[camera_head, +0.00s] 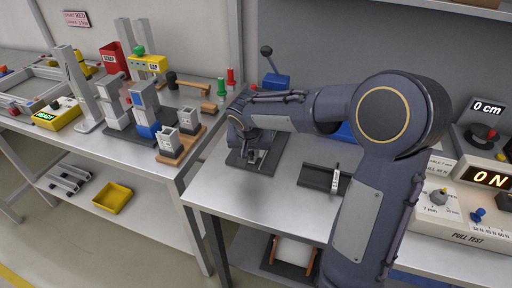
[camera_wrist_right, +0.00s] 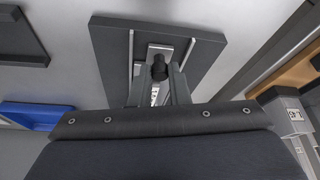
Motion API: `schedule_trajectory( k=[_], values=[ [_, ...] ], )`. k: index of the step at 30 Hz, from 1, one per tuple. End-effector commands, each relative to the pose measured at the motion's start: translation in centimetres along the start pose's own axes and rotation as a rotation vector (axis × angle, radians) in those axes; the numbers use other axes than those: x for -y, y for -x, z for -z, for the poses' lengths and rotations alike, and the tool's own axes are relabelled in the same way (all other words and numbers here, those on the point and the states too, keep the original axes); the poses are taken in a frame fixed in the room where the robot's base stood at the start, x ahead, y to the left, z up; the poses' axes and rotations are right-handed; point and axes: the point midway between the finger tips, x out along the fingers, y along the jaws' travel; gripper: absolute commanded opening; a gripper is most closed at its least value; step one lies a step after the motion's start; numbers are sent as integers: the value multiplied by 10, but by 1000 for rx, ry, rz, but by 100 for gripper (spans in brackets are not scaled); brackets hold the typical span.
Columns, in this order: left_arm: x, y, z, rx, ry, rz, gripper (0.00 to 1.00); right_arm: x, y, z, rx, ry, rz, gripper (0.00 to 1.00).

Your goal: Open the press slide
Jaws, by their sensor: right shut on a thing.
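The press slide stands on a dark base plate (camera_head: 238,166) at the left end of the near table, partly hidden by my right gripper (camera_head: 257,158). In the right wrist view the dark plate (camera_wrist_right: 105,48) carries light rails and a metal slide (camera_wrist_right: 168,48) with a black knob (camera_wrist_right: 158,70). My right gripper (camera_wrist_right: 158,88) is shut on the black knob, with a finger on either side of it. Much of the slide is hidden beneath the fingers and wrist. My left gripper is not in view.
A dark fixture (camera_head: 318,178) lies on the table to the right. A pull test unit (camera_head: 465,215) with displays stands further right. A lever press with a blue body (camera_head: 276,81) stands behind my arm.

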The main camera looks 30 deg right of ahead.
Motion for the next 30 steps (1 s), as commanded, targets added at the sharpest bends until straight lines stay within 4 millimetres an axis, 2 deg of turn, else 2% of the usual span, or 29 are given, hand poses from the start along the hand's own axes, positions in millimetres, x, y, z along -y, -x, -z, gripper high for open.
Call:
schedule_trajectory(
  k=[1,5,14,15,19,27,30],
  values=[
    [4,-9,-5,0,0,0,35,4,0,-10,-5,4,6,0],
    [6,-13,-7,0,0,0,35,7,8,-22,-4,3,4,0],
    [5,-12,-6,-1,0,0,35,7,10,-23,-3,0,1,0],
    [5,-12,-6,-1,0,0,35,7,10,-22,-3,0,1,20],
    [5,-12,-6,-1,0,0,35,7,10,-23,-3,0,1,37],
    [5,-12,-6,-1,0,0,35,7,10,-23,-3,0,1,38],
    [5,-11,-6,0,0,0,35,7,17,-22,-4,0,2,38]
  ],
)
